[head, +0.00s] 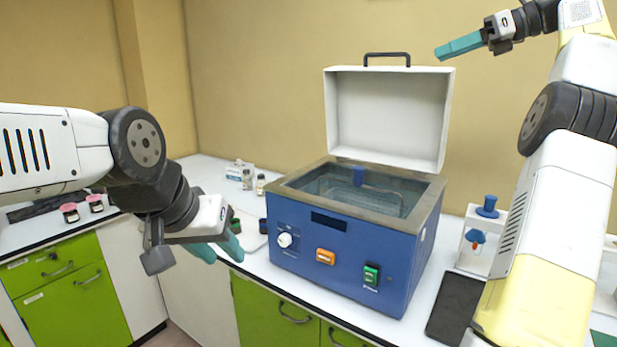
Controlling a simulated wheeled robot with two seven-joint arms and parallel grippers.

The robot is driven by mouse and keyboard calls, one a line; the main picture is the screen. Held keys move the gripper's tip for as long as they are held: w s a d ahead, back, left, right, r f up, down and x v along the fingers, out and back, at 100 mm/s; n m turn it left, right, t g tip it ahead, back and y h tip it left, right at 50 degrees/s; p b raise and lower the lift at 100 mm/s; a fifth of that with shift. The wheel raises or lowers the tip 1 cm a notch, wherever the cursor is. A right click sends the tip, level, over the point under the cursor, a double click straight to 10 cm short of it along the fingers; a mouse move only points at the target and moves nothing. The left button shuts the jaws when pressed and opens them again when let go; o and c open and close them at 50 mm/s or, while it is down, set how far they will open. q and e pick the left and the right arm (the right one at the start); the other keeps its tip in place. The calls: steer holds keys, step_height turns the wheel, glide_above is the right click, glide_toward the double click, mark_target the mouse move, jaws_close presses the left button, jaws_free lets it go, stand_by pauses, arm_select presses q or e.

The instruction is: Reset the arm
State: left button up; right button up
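My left gripper (218,249) has teal fingers and hangs low at the left, over the counter's front edge and left of the blue bath. Its fingertips look a little apart and nothing shows between them. My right gripper (440,52) is raised at the upper right, pointing left, above and right of the open lid. Its teal fingers overlap from this angle, so I cannot tell whether they are apart. No object shows in it.
A blue heated bath (335,255) stands on the white counter with its white lid (385,115) upright. Small bottles (260,184) stand behind left. A white stand (478,245) and dark tablet (455,306) lie right, near my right arm. Pink-capped jars (95,203) sit far left.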

steer(key=s+a+f+n+h, duration=0.3)
steer(key=s+a+f+n, duration=0.15)
steer(key=a, duration=0.25)
steer(key=s+a+f+n+h, duration=0.25)
steer(key=a+n, duration=0.25)
steer(key=a, duration=0.3)
steer(key=s+a+f+n+h, duration=0.2)
steer(key=s+f+n+h, duration=0.2)
steer(key=s+f+n, duration=1.2)
steer(key=s+f, duration=0.6)
steer(key=f, duration=0.3)
steer(key=shift+n+g, duration=0.3)
steer(key=shift+n, duration=0.05)
steer(key=shift+a, duration=0.2)
